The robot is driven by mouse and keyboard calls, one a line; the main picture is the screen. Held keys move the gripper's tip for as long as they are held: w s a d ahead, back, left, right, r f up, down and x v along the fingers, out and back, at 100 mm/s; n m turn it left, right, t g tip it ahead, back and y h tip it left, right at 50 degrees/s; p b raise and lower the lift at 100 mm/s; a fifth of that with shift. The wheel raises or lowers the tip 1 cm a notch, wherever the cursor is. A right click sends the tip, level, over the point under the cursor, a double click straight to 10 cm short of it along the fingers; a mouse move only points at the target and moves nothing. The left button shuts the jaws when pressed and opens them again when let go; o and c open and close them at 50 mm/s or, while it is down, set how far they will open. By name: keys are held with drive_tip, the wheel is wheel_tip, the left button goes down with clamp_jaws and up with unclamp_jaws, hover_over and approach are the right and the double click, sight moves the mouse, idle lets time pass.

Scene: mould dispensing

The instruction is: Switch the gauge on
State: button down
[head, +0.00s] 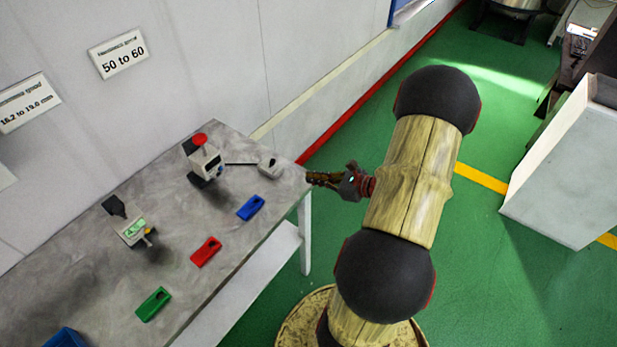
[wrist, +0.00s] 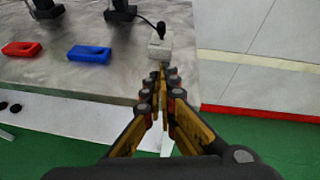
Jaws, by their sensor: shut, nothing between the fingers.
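A small white box (head: 268,167) with a dark spot on top sits at the right end of the grey table. A black cable joins it to a light-grey device with a red round top (head: 202,155). Another device with a green display (head: 132,231) stands further left; I cannot tell which one is the gauge. My gripper (head: 311,178) is shut and empty, just right of the white box at the table's edge. In the wrist view the closed fingertips (wrist: 161,70) point at the white box (wrist: 160,47), and a black plug shows on it. Contact is unclear.
Blue (head: 251,207), red (head: 206,251) and green (head: 153,303) moulds lie along the table's front (head: 225,275). A blue container (head: 65,339) is at the lower left. Signs hang on the wall behind. A white cabinet (head: 565,165) stands right of my arm.

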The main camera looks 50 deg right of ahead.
sight(272, 164)
drive_tip(key=b+x, duration=0.2)
drive_tip(key=x, duration=0.6)
drive_tip(key=shift+w+a+f, duration=0.1)
drive_tip(key=shift+w, duration=0.05)
drive_tip(key=shift+w+a+r+b, duration=0.15)
drive_tip(key=shift+w+r, duration=0.15)
drive_tip(key=shift+w, duration=0.2)
drive_tip(key=shift+w+a+r+b, duration=0.1)
drive_tip(key=shift+w+r+b, duration=0.05)
drive_tip(key=shift+w+r, duration=0.25)
drive_tip(key=shift+w+a+r, duration=0.1)
drive_tip(key=shift+w+r, duration=0.1)
drive_tip(key=shift+w, duration=0.4)
drive_tip(key=shift+r+p, duration=0.3)
drive_tip(key=shift+p, duration=0.3)
